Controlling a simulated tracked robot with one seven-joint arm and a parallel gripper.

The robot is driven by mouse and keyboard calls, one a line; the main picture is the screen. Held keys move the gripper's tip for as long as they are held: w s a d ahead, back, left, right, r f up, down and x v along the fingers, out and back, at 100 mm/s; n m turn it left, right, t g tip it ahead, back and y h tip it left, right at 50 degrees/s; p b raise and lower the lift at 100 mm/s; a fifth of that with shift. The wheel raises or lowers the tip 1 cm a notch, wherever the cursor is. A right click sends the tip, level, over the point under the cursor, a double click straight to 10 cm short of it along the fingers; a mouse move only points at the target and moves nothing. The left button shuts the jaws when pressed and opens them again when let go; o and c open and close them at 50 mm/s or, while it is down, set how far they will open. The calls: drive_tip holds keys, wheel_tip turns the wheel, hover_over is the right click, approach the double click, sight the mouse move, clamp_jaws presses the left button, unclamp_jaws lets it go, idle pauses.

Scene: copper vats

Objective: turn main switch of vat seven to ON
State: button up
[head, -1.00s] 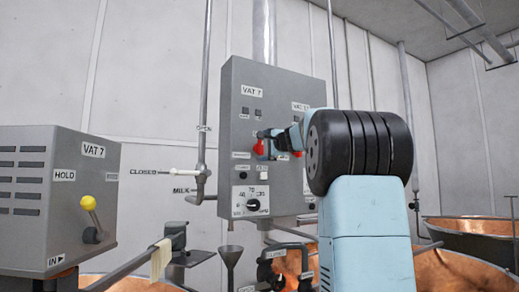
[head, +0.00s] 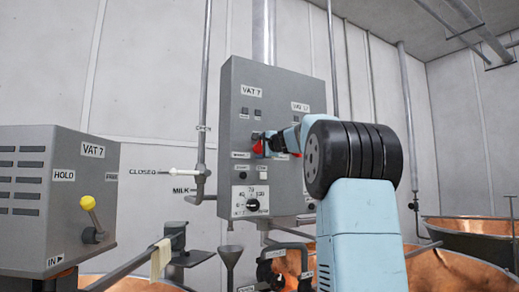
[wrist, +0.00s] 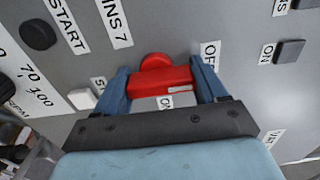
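The grey panel (head: 236,110) carries a VAT 7 label at its upper left. The red main switch (wrist: 160,79), beside a MAINS 7 label, sits between the two blue fingers of my gripper (wrist: 162,75) in the wrist view. The fingers press close on both ends of its red bar, with no clear gap. The bar's white mark is at the end toward the OFF label (wrist: 209,56); the ON label (wrist: 166,102) is at the bar's side. In the head view my gripper (head: 267,144) reaches the panel and partly hides the switch.
A black dial (head: 253,205) and small buttons are close to the switch. A second red part (head: 297,154) shows right of my gripper. A pipe with a white-handled valve (head: 178,172) stands left. A grey VAT 7 box (head: 40,205) with a yellow-knobbed lever is nearer. Copper vats (head: 450,265) stand below.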

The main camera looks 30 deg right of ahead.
drive_tip(key=c, duration=0.4)
drive_tip(key=shift+a+f, duration=0.1)
drive_tip(key=shift+a, duration=0.05)
drive_tip(key=shift+c, duration=0.2)
drive_tip(key=shift+m, duration=0.3)
drive_tip(key=m, duration=0.3)
drive_tip(key=shift+d+f, duration=0.1)
drive_tip(key=shift+d, duration=0.1)
drive_tip(key=m, duration=0.4)
drive_tip(key=shift+w+f, duration=0.1)
drive_tip(key=m, duration=0.5)
drive_tip(key=shift+d+f+m, duration=0.1)
drive_tip(key=shift+f+m, duration=0.05)
drive_tip(key=shift+m, duration=0.15)
drive_tip(key=m, duration=0.4)
drive_tip(key=shift+f+m, duration=0.1)
drive_tip(key=shift+m, duration=0.2)
